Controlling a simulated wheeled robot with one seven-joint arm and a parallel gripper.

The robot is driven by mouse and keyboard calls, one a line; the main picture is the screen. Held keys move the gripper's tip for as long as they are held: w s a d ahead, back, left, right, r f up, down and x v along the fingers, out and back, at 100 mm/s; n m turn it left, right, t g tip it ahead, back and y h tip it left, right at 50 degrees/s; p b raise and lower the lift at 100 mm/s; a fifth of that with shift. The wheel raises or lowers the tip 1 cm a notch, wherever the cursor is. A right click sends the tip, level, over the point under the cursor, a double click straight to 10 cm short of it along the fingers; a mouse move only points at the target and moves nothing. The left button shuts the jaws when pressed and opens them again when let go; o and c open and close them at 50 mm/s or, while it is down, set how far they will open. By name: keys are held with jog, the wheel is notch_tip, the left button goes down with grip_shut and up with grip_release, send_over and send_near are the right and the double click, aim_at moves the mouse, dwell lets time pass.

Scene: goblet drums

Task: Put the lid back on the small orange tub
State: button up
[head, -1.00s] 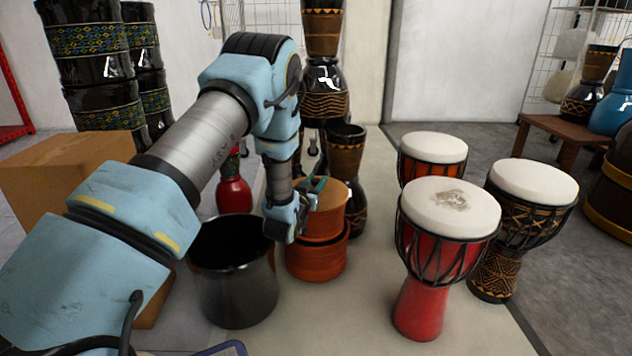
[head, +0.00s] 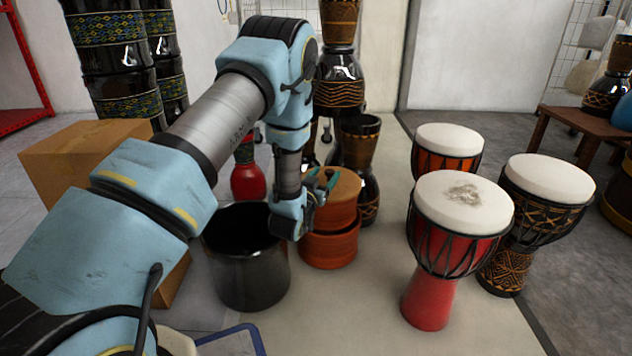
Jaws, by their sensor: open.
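The small orange tub (head: 330,250) stands on the pale floor strip, right of a black bucket. Its orange-brown lid (head: 337,207), a deep round cap, sits on top of it. The tub's rim shows beyond the lid at the right; I cannot tell whether the lid is fully seated. My gripper (head: 322,183) is at the lid's upper left, with its teal fingers apart close to the lid's top. The fingers overlap the lid in this view, so I cannot tell whether they touch it. My wrist hides the left side of lid and tub.
The black bucket (head: 246,275) stands below my wrist. Dark goblet drums (head: 360,150) stand close behind the tub. A red goblet drum (head: 435,265) and two others stand to the right. A cardboard box (head: 75,165) is at the left. Bare floor lies between tub and red drum.

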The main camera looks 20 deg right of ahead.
jog(key=p+v, duration=0.2)
jog(key=v, duration=0.6)
jog(key=shift+p, duration=0.3)
jog(key=w+a+r+n+g+y, duration=0.1)
jog(key=w+a+r+y, duration=0.15)
jog(key=a, duration=0.35)
jog(key=w+a+r+n+g+y, duration=0.1)
jog(key=w+a+r+n+y, duration=0.1)
jog(key=a+y, duration=0.3)
jog(key=w+a+r+n+g+y, duration=0.1)
jog(key=w+a+r+y, duration=0.15)
jog(key=a, duration=0.45)
jog(key=s+a+r+n+g+y, duration=0.1)
jog(key=s+a+r+n+g, duration=0.1)
jog(key=s+a, duration=0.7)
jog(key=s+a+r+n+g+y, duration=0.2)
jog(key=s+a+r+g, duration=0.3)
jog(key=s+a, duration=0.4)
jog(key=shift+s+g, duration=0.3)
jog(key=shift+s, duration=0.05)
notch_tip(320, 180, up, 48)
jog(key=p, duration=4.8)
jog(key=shift+r, duration=0.15)
